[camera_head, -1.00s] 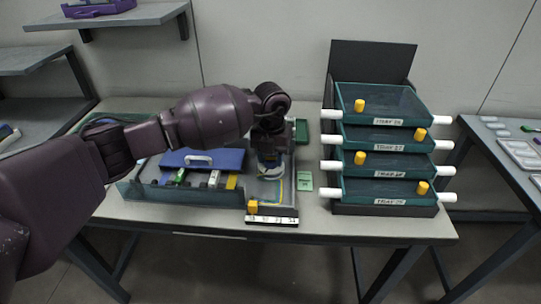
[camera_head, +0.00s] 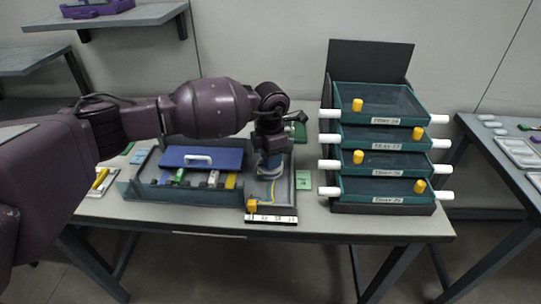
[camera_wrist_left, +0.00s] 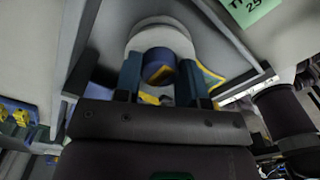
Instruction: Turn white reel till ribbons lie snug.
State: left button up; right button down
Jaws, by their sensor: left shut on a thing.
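The white reel (camera_wrist_left: 160,36) lies in the open tray (camera_head: 286,205), with a dark blue round hub (camera_wrist_left: 159,66) at its middle. My left gripper (camera_wrist_left: 160,78) points down over the reel. Its two fingers stand either side of the hub and are shut on it. In the head view my left gripper (camera_head: 270,165) covers most of the reel. Yellow ribbon (camera_wrist_left: 208,76) with some blue shows beside the reel in the wrist view. Yellow ribbon (camera_head: 273,190) also shows in the head view. How tightly the ribbons lie is hard to tell. My right gripper is out of view.
A blue panel with a white handle (camera_head: 198,158) sits left of the reel, above several small tools. A rack of stacked trays (camera_head: 385,206) with yellow knobs stands to the right. A green card (camera_head: 303,180) lies between. The table front is clear.

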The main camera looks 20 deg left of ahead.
pick_arm(q)
jog(key=shift+m, duration=1.4)
jog(key=o, duration=0.9)
